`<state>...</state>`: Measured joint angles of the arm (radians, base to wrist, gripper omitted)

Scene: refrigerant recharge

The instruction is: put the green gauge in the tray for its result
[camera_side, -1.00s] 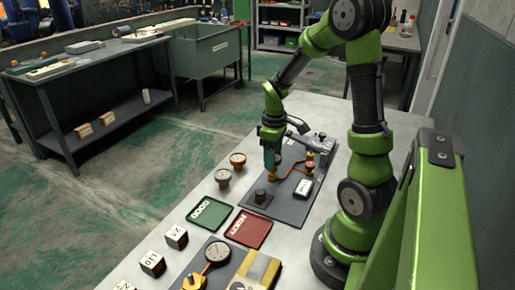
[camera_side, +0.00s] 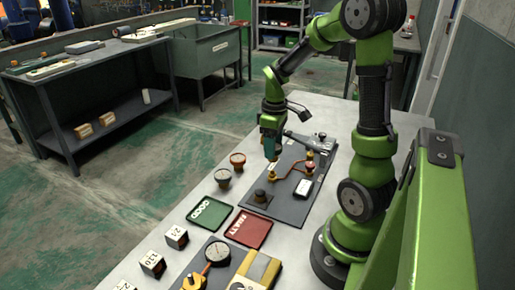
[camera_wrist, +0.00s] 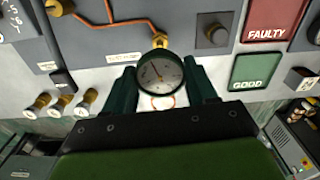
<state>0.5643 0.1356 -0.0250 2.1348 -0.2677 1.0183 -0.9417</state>
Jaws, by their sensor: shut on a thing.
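My gripper (camera_wrist: 160,85) is shut on a round gauge (camera_wrist: 160,73) with a white dial and a dark, greenish rim, its face toward the wrist camera. A brass fitting (camera_wrist: 160,41) shows just past the gauge; I cannot tell whether it is joined to it. In the side view my gripper (camera_side: 270,151) is over the dark board (camera_side: 285,207), with brass at its tip. The green GOOD tray (camera_side: 210,214) lies flat on the bench and looks empty. It also shows at the right of the wrist view (camera_wrist: 258,72).
The red FAULTY tray (camera_side: 249,229) lies beside the green one. Two gauges (camera_side: 223,178) (camera_side: 238,160) stand on the bench left of the board. A dark knob (camera_side: 260,196) and red piping (camera_side: 290,167) are on the board. White blocks (camera_side: 152,263) and a yellow device (camera_side: 258,271) are in front.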

